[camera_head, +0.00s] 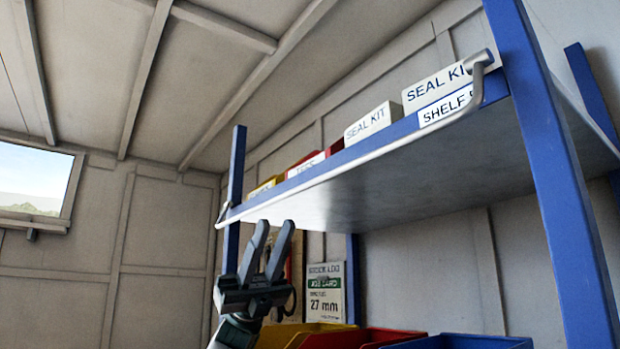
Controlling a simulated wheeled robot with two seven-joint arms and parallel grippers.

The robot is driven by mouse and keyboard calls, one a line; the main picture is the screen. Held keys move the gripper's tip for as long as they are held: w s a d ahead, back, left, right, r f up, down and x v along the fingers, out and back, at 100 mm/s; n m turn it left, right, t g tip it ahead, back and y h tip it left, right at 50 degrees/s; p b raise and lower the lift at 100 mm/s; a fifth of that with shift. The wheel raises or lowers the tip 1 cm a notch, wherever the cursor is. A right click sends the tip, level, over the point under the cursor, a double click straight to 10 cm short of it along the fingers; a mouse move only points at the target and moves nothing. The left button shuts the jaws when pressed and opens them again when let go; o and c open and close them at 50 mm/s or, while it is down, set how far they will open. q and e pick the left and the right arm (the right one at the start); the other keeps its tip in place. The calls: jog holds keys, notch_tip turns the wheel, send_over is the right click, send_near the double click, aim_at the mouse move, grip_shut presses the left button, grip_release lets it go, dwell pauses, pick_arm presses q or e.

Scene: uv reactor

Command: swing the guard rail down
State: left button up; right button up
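The guard rail (372,150) is a pale grey bar along the front of the blue-edged shelf (410,124). At the right its end bends up to a round mount near the blue post. The long bar runs at the shelf's lower front edge, below the boxes, and its far end is at the left post. My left gripper (275,224) points up, its two dark fingers apart with nothing between them. In the picture it is just below the rail's left part; I see no contact, and the depth gap is unclear. My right gripper is out of view.
White seal kit boxes (371,122) and red and yellow bins stand on the shelf. Blue posts (562,190) frame it. Free room lies left of the rack.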

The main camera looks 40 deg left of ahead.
pick_arm(q)
jog(key=shift+s+r, duration=0.15)
jog(key=shift+s, duration=0.15)
